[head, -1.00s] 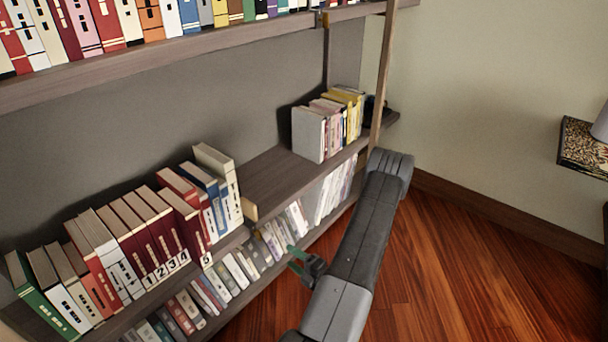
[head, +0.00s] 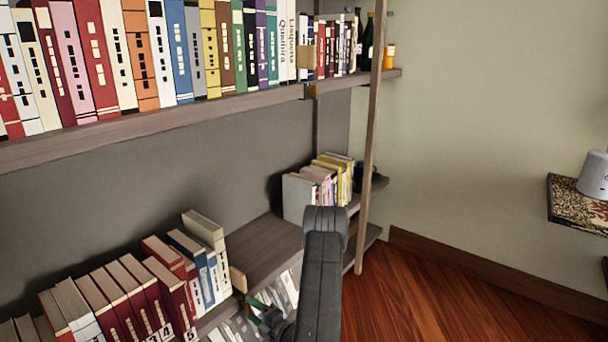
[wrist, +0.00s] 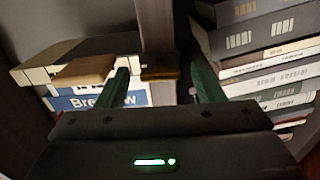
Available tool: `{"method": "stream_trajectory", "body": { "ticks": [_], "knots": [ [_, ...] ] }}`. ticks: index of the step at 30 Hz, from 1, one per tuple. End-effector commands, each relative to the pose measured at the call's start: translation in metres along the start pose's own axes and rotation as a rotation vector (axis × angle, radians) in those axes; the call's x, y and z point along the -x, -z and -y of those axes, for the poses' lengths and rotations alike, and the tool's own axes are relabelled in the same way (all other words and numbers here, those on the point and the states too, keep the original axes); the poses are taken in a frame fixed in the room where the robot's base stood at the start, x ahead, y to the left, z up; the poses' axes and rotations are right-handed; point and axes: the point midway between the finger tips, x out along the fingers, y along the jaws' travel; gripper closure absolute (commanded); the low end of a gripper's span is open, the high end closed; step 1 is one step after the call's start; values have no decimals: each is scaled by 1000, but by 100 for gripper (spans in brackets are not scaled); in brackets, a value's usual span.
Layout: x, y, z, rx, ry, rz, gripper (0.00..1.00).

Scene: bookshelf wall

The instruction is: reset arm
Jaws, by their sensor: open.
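My gripper (wrist: 160,88) is open and empty in the wrist view, its two green fingers spread apart. A shelf edge and a small wooden bookend show beyond and between the fingers. In the head view my gripper (head: 262,310) is small and partly hidden by my arm, low in front of the middle shelf's edge, close to the bookend (head: 239,280). I cannot tell whether it touches anything. Dark red numbered books (head: 172,292) stand to its left on that shelf.
Books on the lower shelf (head: 283,288) are close behind my gripper. A wooden upright (head: 368,150) stands at the shelf's right end. The upper shelf (head: 200,108) is full of books. Open floor (head: 400,300) lies to the right. A side table (head: 575,205) stands at far right.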

Motion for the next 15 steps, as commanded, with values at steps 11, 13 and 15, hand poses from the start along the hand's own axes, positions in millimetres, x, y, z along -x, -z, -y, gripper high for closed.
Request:
{"method": "stream_trajectory", "body": {
  "ticks": [11, 13, 15],
  "knots": [
    [6, -1, -1, -4, 0, 1, 38],
    [13, -1, -1, -7, 0, 3, 38],
    [23, -1, -1, -7, 1, 4, 38]
  ]
}}
